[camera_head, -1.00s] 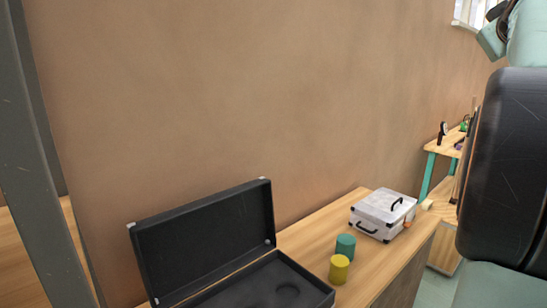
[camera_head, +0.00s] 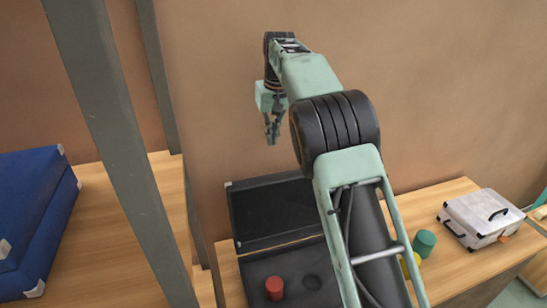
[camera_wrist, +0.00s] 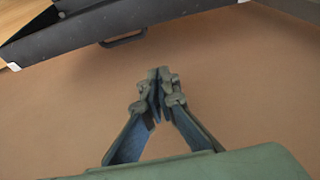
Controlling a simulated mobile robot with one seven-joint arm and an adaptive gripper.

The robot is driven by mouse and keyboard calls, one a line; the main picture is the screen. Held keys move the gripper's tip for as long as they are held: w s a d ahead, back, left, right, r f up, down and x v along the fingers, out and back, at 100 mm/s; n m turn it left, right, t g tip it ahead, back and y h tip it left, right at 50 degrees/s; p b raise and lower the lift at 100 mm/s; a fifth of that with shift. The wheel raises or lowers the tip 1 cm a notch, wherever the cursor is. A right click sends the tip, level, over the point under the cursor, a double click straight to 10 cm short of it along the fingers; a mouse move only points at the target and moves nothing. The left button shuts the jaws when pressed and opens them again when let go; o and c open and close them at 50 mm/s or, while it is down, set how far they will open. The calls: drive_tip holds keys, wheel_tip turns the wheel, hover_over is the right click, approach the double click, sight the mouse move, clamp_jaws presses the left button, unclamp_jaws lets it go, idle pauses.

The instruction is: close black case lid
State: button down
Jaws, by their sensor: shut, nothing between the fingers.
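The black case stands open on the wooden table; its lid (camera_head: 272,210) is raised at the back by the wall and its base (camera_head: 258,268) lies in front. A red cylinder (camera_head: 274,289) stands in the base beside an empty round recess. My arm hides the right part of the case. My gripper (camera_head: 272,138) is shut and empty, pointing down above the lid's top edge, apart from it. In the wrist view, the shut fingertips (camera_wrist: 160,74) are against the brown wall background, and a black edge of the case with a handle (camera_wrist: 123,40) crosses the top.
A green cylinder (camera_head: 425,243) and a partly hidden yellow cylinder (camera_head: 415,266) stand right of the case. A silver case (camera_head: 482,217) sits further right. A grey post (camera_head: 120,160) and a blue case (camera_head: 35,215) are at left. The wall is close behind.

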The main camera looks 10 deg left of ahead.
sight(269, 161)
drive_tip(key=x, duration=0.6)
drive_tip(key=p+x, duration=0.1)
drive_tip(key=x, duration=0.3)
drive_tip(key=shift+s+a+f, duration=0.1)
drive_tip(key=shift+s+f, duration=0.05)
drive_tip(key=shift+s, duration=0.15)
drive_tip(key=s, duration=0.1)
drive_tip(key=s+d, duration=0.1)
drive_tip(key=s, duration=0.1)
drive_tip(key=shift+s+d+r, duration=0.25)
drive_tip(key=shift+d+r, duration=0.05)
drive_tip(key=shift+d, duration=0.05)
